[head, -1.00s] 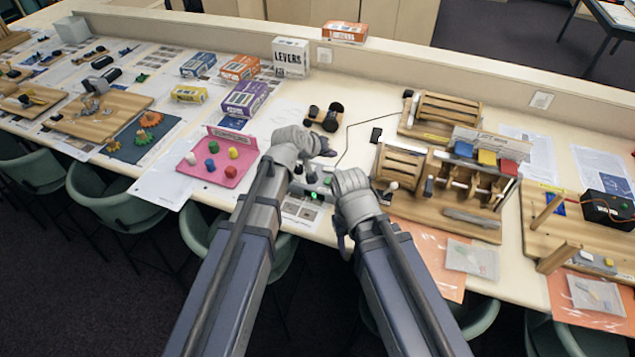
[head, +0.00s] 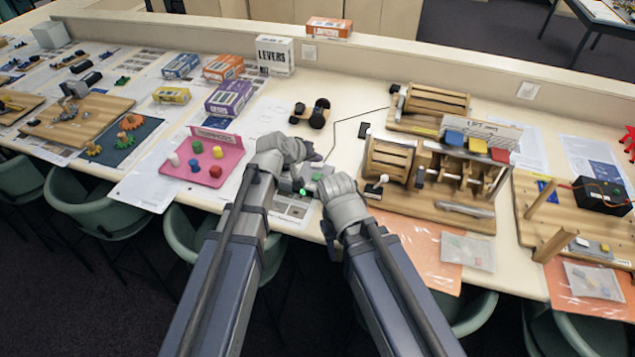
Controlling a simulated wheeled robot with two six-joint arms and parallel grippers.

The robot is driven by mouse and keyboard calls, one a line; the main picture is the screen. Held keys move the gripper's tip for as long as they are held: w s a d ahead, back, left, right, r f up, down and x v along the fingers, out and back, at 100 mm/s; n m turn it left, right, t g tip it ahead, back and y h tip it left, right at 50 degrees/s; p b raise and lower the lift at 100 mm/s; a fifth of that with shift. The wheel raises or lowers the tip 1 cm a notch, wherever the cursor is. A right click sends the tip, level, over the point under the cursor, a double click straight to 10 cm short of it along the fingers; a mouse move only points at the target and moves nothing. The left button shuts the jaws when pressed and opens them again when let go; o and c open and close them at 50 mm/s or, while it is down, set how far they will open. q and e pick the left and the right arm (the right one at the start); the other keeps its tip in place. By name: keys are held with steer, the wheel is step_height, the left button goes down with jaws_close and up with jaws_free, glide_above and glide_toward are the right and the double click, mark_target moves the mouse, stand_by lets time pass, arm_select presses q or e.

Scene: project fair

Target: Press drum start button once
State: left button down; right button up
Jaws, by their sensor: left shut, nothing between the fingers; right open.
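A small grey control box lies on the table between my two grippers, with a lit green button (head: 302,191) on its near side. A cable runs from near it toward the back. My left gripper (head: 314,155) is shut and empty, just behind and above the box, and hides part of it. My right gripper (head: 330,207) is open and empty, close to the box's right side. I cannot tell whether either gripper touches the box. A wooden slatted drum (head: 388,160) stands on a board to the right.
A pink tray (head: 232,172) with coloured knobs lies to the left. A small wheeled cart (head: 312,112) stands behind my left gripper. A second slatted drum (head: 437,103) is at the back right. Green chairs (head: 187,238) stand along the table's front edge.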

mark_target(316, 179)
arm_select(q)
steer(key=shift+f+b, duration=1.8)
steer(key=shift+f, duration=0.5)
arm_select(e)
steer(key=shift+f, duration=2.35)
arm_select(q)
steer(key=shift+f+b, duration=0.4)
arm_select(e)
steer(key=shift+f, duration=0.4)
